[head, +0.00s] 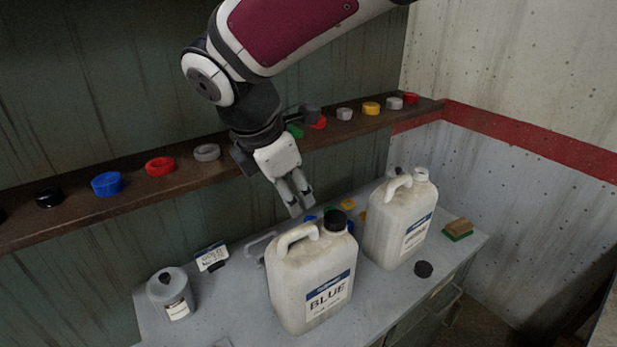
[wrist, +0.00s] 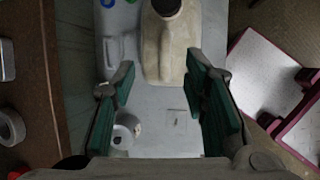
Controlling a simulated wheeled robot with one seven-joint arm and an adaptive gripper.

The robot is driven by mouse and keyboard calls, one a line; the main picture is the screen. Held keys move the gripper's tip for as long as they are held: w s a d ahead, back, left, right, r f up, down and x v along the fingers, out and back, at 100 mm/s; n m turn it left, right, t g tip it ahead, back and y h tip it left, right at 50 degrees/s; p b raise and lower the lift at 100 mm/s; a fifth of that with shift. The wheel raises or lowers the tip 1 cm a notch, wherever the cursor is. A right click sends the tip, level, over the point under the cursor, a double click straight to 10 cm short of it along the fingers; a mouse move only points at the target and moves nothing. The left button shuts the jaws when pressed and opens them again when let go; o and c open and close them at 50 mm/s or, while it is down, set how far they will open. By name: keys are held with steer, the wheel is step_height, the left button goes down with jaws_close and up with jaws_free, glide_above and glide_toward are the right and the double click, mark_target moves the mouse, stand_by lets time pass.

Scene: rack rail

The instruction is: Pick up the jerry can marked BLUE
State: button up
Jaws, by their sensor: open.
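The jerry can marked BLUE (head: 312,282) is off-white with a black cap and a blue-topped label. It stands upright on the grey bench top at the front. My gripper (head: 298,205) is above and just behind this can in the head view, pointing down, apart from its handle. In the wrist view my gripper (wrist: 165,105) has its two green-padded fingers wide apart with nothing between them. A can with a black cap (wrist: 168,45) shows ahead of the fingers there; its label is hidden. A second off-white jerry can (head: 398,225), uncapped, stands to the right; its label is too small to read.
A shelf rail (head: 130,184) with several coloured caps runs behind the bench. A grey round container (head: 171,293) stands left of the BLUE can, near a small sign (head: 211,256).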

glide_above(307, 226)
steer(key=s+a, duration=0.1)
steer(key=s, duration=0.1)
steer(key=f, duration=0.6)
steer(key=shift+w+a+f, duration=0.15)
steer(key=shift+w, duration=0.05)
steer(key=x, duration=0.3)
steer(key=p+x, duration=0.1)
steer(key=shift+s+f, duration=0.3)
steer(key=shift+w+f, duration=0.25)
steer(key=shift+f, duration=0.3)
jaws_close()
steer(key=shift+r, duration=0.15)
